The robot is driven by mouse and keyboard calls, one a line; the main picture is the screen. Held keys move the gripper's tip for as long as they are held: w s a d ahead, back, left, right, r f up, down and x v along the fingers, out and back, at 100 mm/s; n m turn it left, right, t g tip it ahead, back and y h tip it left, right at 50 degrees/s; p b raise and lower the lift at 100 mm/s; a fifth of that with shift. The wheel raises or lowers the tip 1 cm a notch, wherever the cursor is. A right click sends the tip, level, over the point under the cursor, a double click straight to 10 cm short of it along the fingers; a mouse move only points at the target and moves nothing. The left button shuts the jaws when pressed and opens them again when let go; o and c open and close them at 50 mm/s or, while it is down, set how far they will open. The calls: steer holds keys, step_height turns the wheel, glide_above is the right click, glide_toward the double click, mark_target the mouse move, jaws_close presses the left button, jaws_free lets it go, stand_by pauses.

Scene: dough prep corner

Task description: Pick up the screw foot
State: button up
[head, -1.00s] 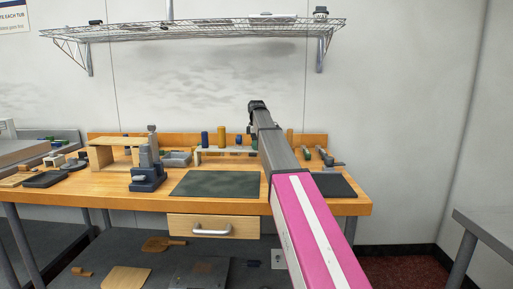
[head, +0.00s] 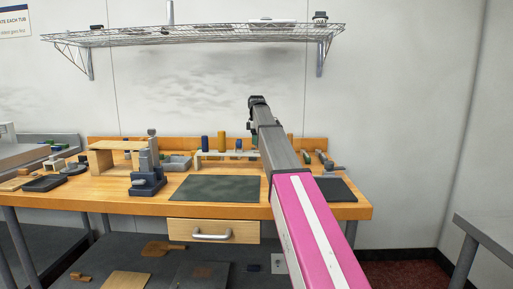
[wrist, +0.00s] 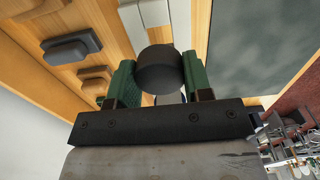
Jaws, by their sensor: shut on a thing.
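The screw foot (wrist: 158,72) shows in the wrist view as a dark, round, short piece with a flat face. My gripper (wrist: 158,62) is shut on it, with one green finger on each side. A paler part shows just below the dark piece, but most of it is hidden. In the head view my arm reaches over the right part of the wooden bench (head: 110,200) and hides the screw foot and most of the gripper.
A dark green mat (head: 215,188) lies mid-bench. A dark blue-grey stand (head: 147,180) stands left of it. A low white rack (head: 210,154) with coloured cylinders is behind the mat. A wire shelf (head: 200,36) hangs above. A drawer (head: 213,231) is under the bench top.

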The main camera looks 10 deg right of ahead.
steer(key=s+a+r, duration=0.4)
steer(key=a+r, duration=0.3)
steer(key=a, duration=0.3)
steer(key=shift+s+a, duration=0.25)
steer(key=shift+a, duration=0.1)
steer(key=shift+o, duration=0.6)
steer(key=shift+c, duration=0.6)
steer(key=shift+r, duration=1.95)
